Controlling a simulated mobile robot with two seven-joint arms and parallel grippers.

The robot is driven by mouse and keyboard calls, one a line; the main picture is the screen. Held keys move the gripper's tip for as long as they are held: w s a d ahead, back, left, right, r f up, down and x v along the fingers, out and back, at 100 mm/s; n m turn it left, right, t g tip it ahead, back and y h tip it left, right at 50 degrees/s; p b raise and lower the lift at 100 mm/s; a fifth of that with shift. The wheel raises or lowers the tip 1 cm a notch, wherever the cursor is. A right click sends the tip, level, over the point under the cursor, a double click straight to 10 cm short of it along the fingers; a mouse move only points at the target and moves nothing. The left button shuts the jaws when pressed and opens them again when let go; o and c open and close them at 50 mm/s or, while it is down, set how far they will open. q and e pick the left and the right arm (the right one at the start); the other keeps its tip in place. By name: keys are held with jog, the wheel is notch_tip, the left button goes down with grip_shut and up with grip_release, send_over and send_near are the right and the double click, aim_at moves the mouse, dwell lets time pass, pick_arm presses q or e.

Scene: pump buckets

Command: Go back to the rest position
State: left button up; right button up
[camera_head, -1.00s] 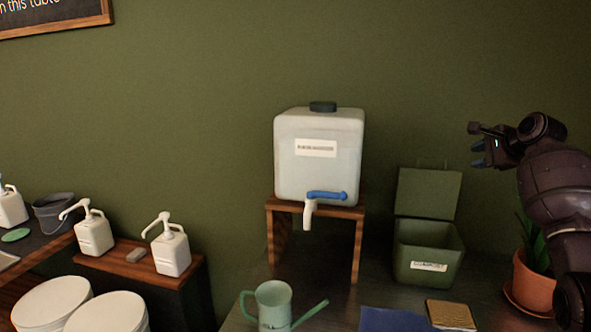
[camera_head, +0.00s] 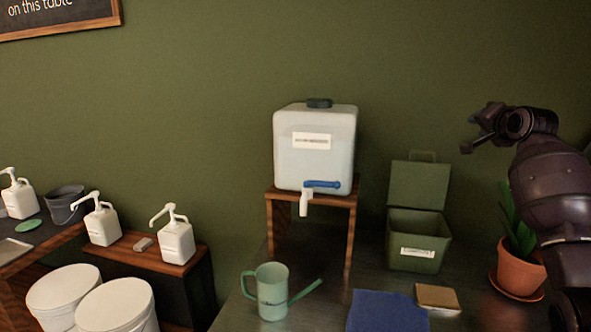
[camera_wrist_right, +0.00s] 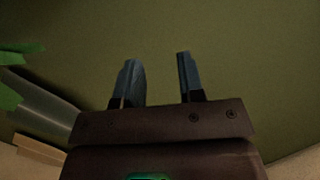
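My right gripper (camera_head: 470,134) is raised at the right of the head view, above and to the right of the green lidded bin, in front of the green wall. In the right wrist view its two fingers (camera_wrist_right: 158,80) stand apart with nothing between them, so it is open and empty. My right arm comes in from the right edge, in front of the potted plant. My left gripper does not show in the head view.
A water dispenser (camera_head: 315,150) stands on a wooden stand (camera_head: 350,222). The open green bin (camera_head: 418,240), potted plant (camera_head: 520,268), green watering can (camera_head: 272,290), blue cloth (camera_head: 385,312) and sponge (camera_head: 438,298) are on the dark table. Pump bottles (camera_head: 176,242) and white buckets (camera_head: 115,305) are left.

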jog(key=s+a+f+n+t, duration=0.1)
jog(key=s+a+f+n, duration=0.35)
jog(key=f, duration=0.55)
jog(key=s+a+f+n+y, duration=0.1)
jog(key=s+a+f+n, duration=0.4)
jog(key=f, duration=0.5)
jog(key=s+a+f+n+t, duration=0.1)
jog(key=s+a+f+n, duration=0.2)
jog(key=s+a+f, duration=0.5)
jog(key=s+a+f+m+g, duration=0.1)
jog(key=s+f+g, duration=0.5)
jog(key=s+f, duration=2.1)
jog(key=s, duration=0.3)
jog(key=shift+m+h, duration=0.3)
jog(key=shift+m, duration=0.05)
jog(key=shift+s+d, duration=0.1)
jog(key=shift+s, duration=0.1)
